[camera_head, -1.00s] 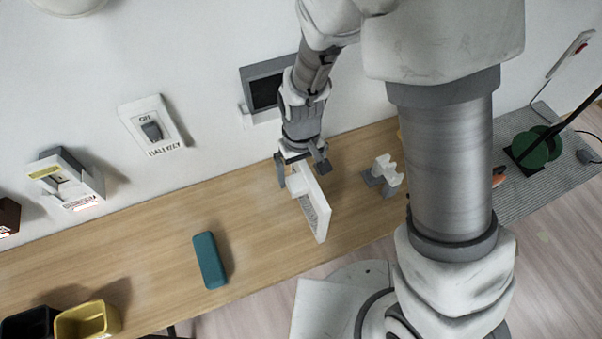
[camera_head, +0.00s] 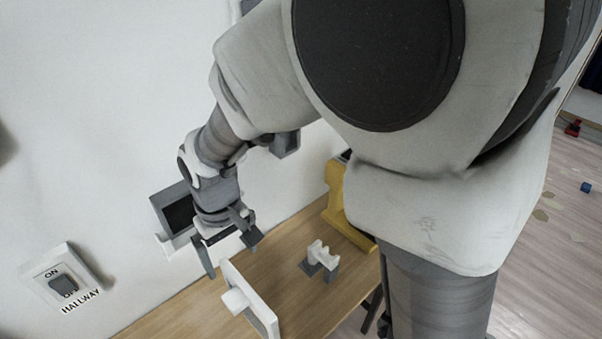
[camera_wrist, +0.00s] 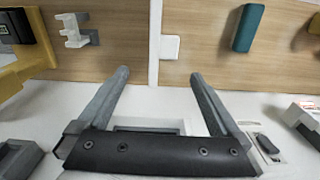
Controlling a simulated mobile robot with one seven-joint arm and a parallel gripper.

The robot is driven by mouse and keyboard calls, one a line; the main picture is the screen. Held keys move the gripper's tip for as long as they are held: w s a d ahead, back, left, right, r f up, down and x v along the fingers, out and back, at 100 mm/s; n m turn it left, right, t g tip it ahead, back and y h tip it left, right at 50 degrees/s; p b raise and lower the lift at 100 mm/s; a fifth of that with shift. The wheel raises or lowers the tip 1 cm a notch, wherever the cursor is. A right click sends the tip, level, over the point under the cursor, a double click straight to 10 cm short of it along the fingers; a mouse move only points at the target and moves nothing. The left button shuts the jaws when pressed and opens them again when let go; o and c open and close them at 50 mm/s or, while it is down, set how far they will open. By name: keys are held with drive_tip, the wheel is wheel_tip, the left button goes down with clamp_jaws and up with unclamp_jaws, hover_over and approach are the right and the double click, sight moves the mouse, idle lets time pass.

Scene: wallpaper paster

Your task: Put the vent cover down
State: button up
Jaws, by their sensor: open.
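The vent cover (camera_head: 257,304) is a white framed panel with a block-like knob on its left face. It stands on edge on the wooden table; the lower part is cut off in the head view. In the wrist view its thin white edge (camera_wrist: 155,35) shows beyond the fingers, with the square knob (camera_wrist: 170,47) beside it. My gripper (camera_head: 231,257) is open and empty, above and behind the cover, near the wall. In the wrist view the open fingers (camera_wrist: 159,76) point toward the cover, with a gap between them and the knob.
A small white and grey bracket (camera_head: 320,260) stands right of the cover, with a yellow object (camera_head: 345,212) behind it. A dark-screened grey box (camera_head: 178,214) and a hallway switch (camera_head: 64,284) are on the wall. A teal block (camera_wrist: 248,27) lies on the table (camera_wrist: 205,35).

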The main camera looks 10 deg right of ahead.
drive_tip(key=s+d+r+m+t, duration=0.2)
drive_tip(key=s+d+r+m, duration=0.1)
drive_tip(key=d+r, duration=0.5)
drive_tip(key=s+d+r+m+t, duration=0.3)
drive_tip(key=s+d+r, duration=0.2)
drive_tip(key=d+r, duration=0.3)
drive_tip(key=d, duration=0.3)
drive_tip(key=shift+s+d, duration=0.15)
drive_tip(key=shift+s, duration=0.05)
drive_tip(key=shift+f+b, duration=0.65)
drive_tip(key=shift+b, duration=0.1)
